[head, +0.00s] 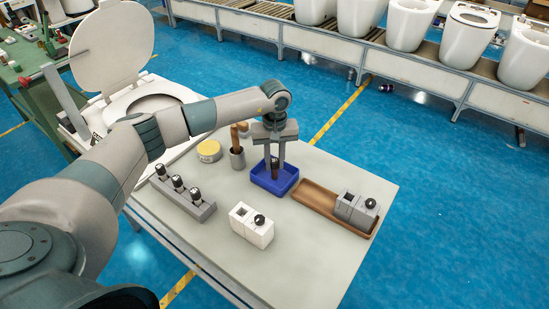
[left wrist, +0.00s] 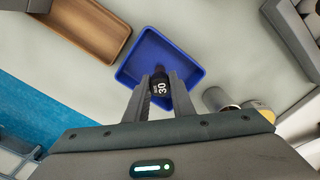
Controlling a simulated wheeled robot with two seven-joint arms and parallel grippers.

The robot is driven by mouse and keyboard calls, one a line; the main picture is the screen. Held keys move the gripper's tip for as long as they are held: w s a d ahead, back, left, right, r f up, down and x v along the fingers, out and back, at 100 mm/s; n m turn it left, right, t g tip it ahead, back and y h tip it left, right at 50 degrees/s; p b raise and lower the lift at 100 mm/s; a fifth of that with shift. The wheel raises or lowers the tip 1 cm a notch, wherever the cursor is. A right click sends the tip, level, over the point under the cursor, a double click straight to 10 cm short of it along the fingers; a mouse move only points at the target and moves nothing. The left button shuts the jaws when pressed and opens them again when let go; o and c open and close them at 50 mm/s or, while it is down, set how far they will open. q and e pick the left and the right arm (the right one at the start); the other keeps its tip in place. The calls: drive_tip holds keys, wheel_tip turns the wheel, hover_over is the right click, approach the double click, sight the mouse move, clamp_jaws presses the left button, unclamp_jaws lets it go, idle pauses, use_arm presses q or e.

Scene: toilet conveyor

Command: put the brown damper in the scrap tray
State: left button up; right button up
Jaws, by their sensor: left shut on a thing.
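A small dark damper (left wrist: 160,86) marked "30" is between the fingers of my left gripper (head: 275,163), which is shut on it. The fingers also show in the left wrist view (left wrist: 161,84). The damper is over the inside of the open blue tray (head: 291,183); I cannot tell whether it touches the tray's floor. The blue tray also shows in the left wrist view (left wrist: 192,55), with nothing else visible in it. My right gripper is not in view.
A brown wooden tray (head: 310,208) holding a grey block (head: 356,210) is right of the blue tray. A white block (head: 251,226), a grey rack (head: 183,197) with black-topped parts, a grey cup (head: 237,159) and a yellow round tin (head: 209,150) stand nearby. The table's front is clear.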

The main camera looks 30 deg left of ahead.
use_arm(q)
drive_tip(key=shift+f, duration=0.15)
drive_tip(key=shift+f, duration=0.15)
drive_tip(key=o, duration=0.9)
drive_tip(key=shift+o, duration=0.2)
